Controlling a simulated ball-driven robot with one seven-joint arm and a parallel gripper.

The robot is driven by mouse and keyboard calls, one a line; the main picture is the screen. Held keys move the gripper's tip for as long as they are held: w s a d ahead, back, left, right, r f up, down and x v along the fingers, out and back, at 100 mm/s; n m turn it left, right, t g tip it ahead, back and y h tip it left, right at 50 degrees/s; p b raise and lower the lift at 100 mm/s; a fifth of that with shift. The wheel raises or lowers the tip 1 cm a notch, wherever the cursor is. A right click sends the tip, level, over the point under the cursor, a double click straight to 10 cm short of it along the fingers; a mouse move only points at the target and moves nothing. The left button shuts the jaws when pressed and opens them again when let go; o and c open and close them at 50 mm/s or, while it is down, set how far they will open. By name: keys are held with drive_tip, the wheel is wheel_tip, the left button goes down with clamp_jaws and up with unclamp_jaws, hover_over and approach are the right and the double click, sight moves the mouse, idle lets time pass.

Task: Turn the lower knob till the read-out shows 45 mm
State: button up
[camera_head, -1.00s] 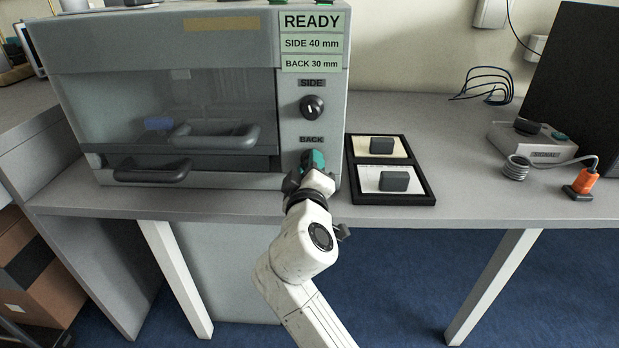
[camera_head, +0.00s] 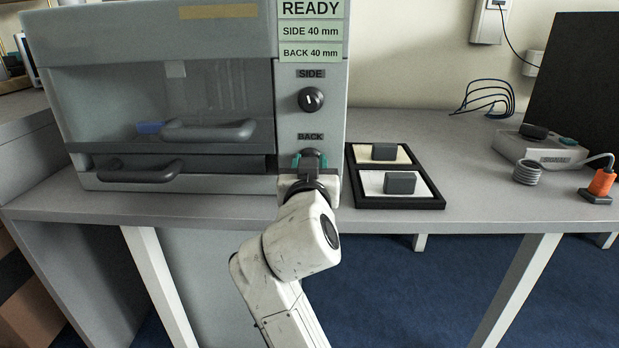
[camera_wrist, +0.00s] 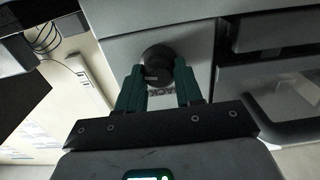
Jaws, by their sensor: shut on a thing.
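The grey test machine (camera_head: 205,45) stands on the table with a pale green read-out (camera_head: 310,31) at its upper right. It shows READY, SIDE 40 mm and BACK 40 mm. The upper knob (camera_head: 311,99), under the SIDE label, is black with a white mark. The lower knob, under the BACK label (camera_head: 310,137), is mostly hidden by my gripper (camera_head: 311,161) in the head view. In the wrist view, the lower knob (camera_wrist: 157,64) is round and dark, between the two green fingers of my gripper (camera_wrist: 159,84), which are shut on it.
A black-framed tray (camera_head: 441,205) holding two dark blocks (camera_head: 400,182) (camera_head: 384,151) lies right of the machine. A SIGNAL box (camera_head: 541,148), a grey coil (camera_head: 527,172) and an orange plug (camera_head: 602,183) lie farther right. Dark handles (camera_head: 138,171) stick out at the machine's front.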

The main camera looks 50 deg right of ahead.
drive_tip(key=m+b, duration=0.1)
drive_tip(key=m, duration=0.1)
drive_tip(key=m+b, duration=0.2)
drive_tip(key=shift+f, duration=0.35)
drive_tip(key=shift+r+m+b, duration=0.1)
drive_tip(key=shift+m+b, duration=0.8)
drive_tip(key=shift+m, duration=0.3)
drive_tip(key=o, duration=1)
drive_tip(key=shift+r, duration=0.15)
drive_tip(key=shift+o, duration=0.2)
drive_tip(key=p+v, duration=0.2)
drive_tip(key=v, duration=0.9)
drive_tip(key=shift+d, duration=0.1)
